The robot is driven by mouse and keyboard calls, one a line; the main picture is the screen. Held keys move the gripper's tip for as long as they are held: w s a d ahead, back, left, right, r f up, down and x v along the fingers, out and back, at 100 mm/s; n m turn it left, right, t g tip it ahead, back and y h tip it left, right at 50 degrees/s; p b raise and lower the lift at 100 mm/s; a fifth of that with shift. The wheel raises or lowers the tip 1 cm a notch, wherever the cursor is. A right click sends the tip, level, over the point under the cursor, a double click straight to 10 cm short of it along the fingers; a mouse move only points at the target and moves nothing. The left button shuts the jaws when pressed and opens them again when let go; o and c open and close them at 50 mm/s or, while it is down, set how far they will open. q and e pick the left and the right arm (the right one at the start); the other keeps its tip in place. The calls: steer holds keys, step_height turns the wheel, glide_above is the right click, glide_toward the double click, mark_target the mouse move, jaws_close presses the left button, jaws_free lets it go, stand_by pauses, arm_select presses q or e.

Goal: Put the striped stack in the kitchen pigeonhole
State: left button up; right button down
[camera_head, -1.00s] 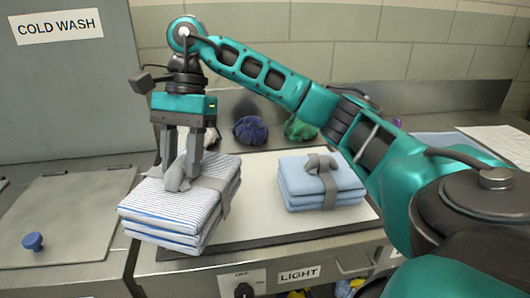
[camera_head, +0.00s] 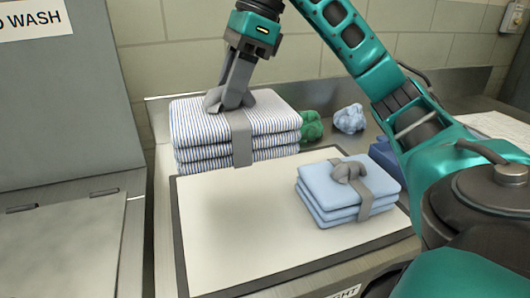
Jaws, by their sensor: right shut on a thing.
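The striped stack (camera_head: 215,127), folded blue-and-white striped cloths tied with a grey band, hangs above the back left of a pale board with a dark rim. My right gripper (camera_head: 230,98) is shut on the knot of its grey band, and the stack looks nearly level. A shadow lies on the board in front of it. My left gripper is not in view. No kitchen pigeonhole shows in this view.
A plain light blue stack (camera_head: 345,192) with a grey band sits on the right of the pale board (camera_head: 260,235). Green cloth (camera_head: 311,127) and a light blue bundle (camera_head: 349,118) lie behind. A grey cabinet marked "WASH" (camera_head: 60,90) stands left. A tiled wall closes the back.

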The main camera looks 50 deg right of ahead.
step_height(320, 180, down, 19)
steer(key=b, duration=0.5)
steer(key=c, duration=1.2)
jaws_free()
steer(key=shift+s+f+b, duration=0.1)
steer(key=shift+f+b, duration=0.1)
steer(key=shift+b, duration=0.15)
steer(key=o, duration=0.5)
steer(key=shift+r, duration=0.1)
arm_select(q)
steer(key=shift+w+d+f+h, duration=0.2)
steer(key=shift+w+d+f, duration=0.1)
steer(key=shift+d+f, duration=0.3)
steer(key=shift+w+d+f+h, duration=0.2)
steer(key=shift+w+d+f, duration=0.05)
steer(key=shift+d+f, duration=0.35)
